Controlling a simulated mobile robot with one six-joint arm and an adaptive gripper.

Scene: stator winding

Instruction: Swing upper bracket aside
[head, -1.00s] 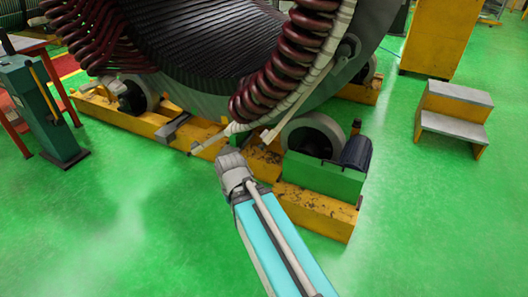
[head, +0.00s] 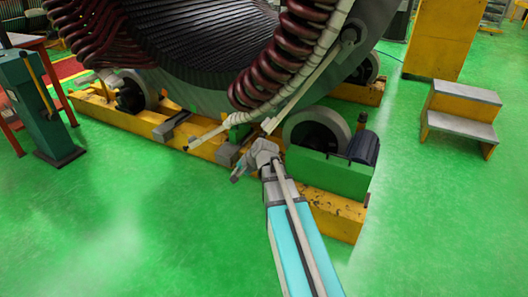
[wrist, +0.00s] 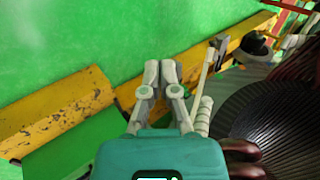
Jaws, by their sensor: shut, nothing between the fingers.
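A light bar-like part (head: 210,136) sticks out at the lower end of the dark red coils, above the yellow base beam. A second pale bar (head: 305,88) slopes down beside the coils. I cannot tell which of them is the upper bracket. In the wrist view a pale rod (wrist: 203,76) stands just right of my fingers, apart from the tips. My gripper (head: 237,175) is in front of the beam, below and right of the light bar's tip; it also shows in the wrist view (wrist: 160,72). Its fingers are shut and empty.
The large stator (head: 215,50) rests on rollers, one of them (head: 316,130) just right of my gripper. A green block (head: 325,173) and the yellow beam (head: 335,212) lie close to my arm. Grey-topped steps (head: 460,112) stand right. The green floor in front is clear.

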